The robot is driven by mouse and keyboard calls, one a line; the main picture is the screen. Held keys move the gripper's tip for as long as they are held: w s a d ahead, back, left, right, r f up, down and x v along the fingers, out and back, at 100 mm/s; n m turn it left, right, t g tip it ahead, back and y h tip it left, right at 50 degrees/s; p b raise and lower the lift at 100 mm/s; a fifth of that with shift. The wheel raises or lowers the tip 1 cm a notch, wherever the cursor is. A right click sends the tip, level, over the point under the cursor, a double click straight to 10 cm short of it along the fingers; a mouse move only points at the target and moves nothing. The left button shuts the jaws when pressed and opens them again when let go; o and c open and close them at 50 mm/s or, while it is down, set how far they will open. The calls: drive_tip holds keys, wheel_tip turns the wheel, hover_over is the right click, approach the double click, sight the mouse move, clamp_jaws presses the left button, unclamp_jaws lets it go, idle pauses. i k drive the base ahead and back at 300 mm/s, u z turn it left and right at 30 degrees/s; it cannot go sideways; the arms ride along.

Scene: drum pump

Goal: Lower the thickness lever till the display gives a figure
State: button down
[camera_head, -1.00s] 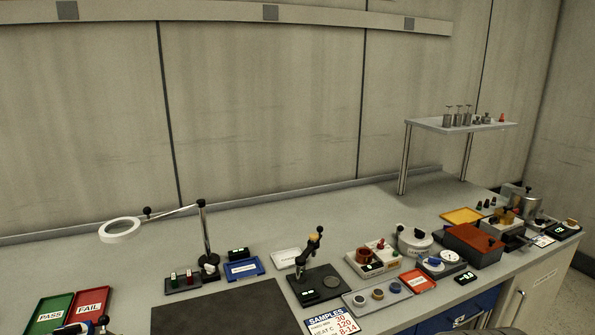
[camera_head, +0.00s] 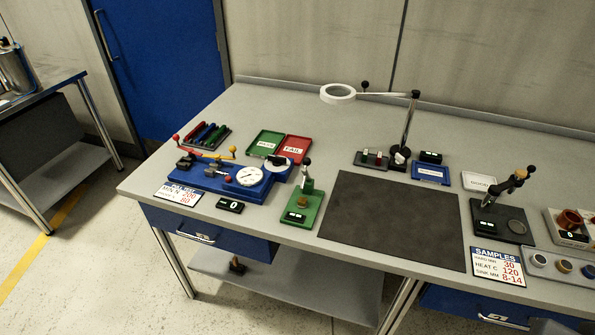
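Two small lever stands with displays are in view, and no readable label says which one is for thickness. The figures on both displays are too small to read. My gripper is not in view.
A dark mat (camera_head: 392,228) covers the middle bench. A blue rig with a dial (camera_head: 249,177) and a display reading 0 (camera_head: 230,205) are at left. Green (camera_head: 266,139) and red trays (camera_head: 295,145) lie behind. A ring magnifier (camera_head: 338,99) overhangs the back. Floor at left is clear.

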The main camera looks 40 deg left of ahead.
sight(306, 161)
drive_tip(key=u, duration=3.2)
drive_tip(key=i, duration=2.1)
